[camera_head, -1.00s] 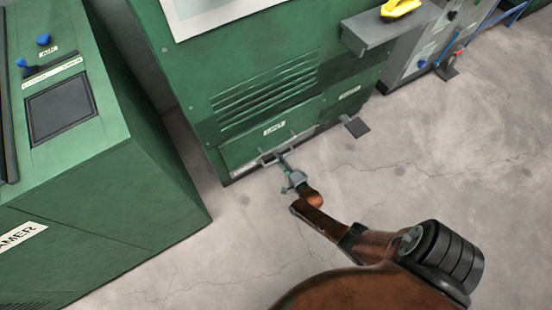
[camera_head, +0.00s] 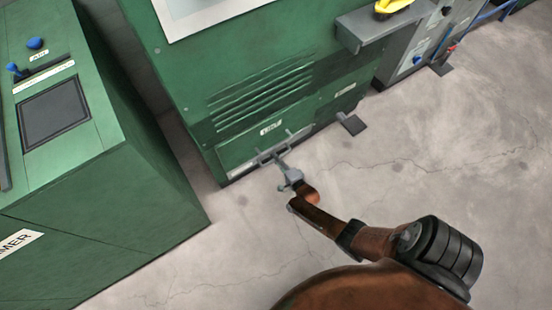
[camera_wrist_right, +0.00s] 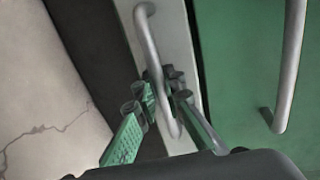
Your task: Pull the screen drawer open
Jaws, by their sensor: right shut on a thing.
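The screen drawer (camera_head: 238,170) appears to be the low, pale grey front at the foot of the green cabinet. Its bar handle (camera_wrist_right: 151,45) shows in the right wrist view. My right gripper (camera_head: 277,160) is at this handle, and in the wrist view its fingers (camera_wrist_right: 165,95) are closed around the metal bar. I cannot tell whether the drawer front stands out from the cabinet. My left gripper is not in view.
A labelled green panel (camera_head: 252,140) with another bar handle (camera_wrist_right: 292,65) sits just above the drawer. A second green machine (camera_head: 120,200) stands at the left. A grey pedal (camera_head: 352,124) juts out at the right. The concrete floor in front is clear.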

